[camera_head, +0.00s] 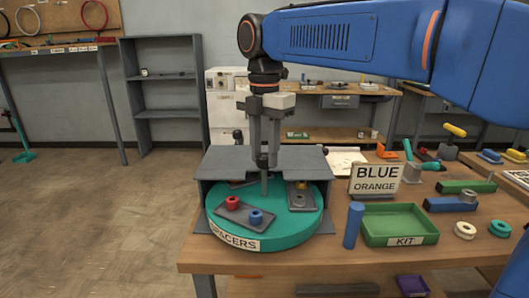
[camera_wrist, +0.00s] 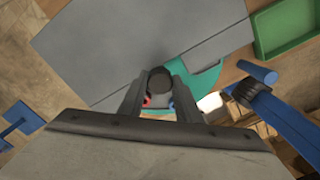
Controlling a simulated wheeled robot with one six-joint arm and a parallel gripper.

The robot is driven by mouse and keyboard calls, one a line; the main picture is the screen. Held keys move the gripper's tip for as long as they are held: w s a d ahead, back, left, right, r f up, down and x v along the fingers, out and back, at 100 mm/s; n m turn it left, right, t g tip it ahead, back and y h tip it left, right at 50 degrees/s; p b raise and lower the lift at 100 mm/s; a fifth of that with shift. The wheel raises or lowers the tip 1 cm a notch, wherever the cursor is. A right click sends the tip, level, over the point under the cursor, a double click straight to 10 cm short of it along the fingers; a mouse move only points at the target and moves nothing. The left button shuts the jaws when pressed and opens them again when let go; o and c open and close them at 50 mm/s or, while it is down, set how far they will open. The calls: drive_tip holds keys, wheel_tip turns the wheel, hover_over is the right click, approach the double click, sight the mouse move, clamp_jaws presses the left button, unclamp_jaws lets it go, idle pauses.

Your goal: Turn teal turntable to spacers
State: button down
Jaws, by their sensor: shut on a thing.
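The teal turntable (camera_head: 262,232) sits at the table's left end, its back half under a grey housing (camera_head: 235,158). Its SPACERS label (camera_head: 234,239) shows at the front left of the rim. A grey plate with a red spacer (camera_head: 232,202) and a blue spacer (camera_head: 256,217) lies on its front. Another grey plate (camera_head: 301,203) with a ring and a yellow piece lies on its right. My gripper (camera_head: 263,158) points down and is shut on the dark top of an upright post (camera_head: 264,184). In the wrist view this round top (camera_wrist: 160,80) shows between the fingers.
Right of the turntable stand a blue cylinder (camera_head: 353,225), a green KIT tray (camera_head: 422,222) and a BLUE/ORANGE sign (camera_head: 376,180). Pale rings (camera_head: 465,230) and coloured tools lie farther right. The housing's edges are close around my gripper.

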drive_tip(key=shift+n, duration=3.1)
drive_tip(key=c, duration=1.3)
unclamp_jaws()
wheel_tip(320, 180, up, 17)
drive_tip(key=shift+r, duration=0.2)
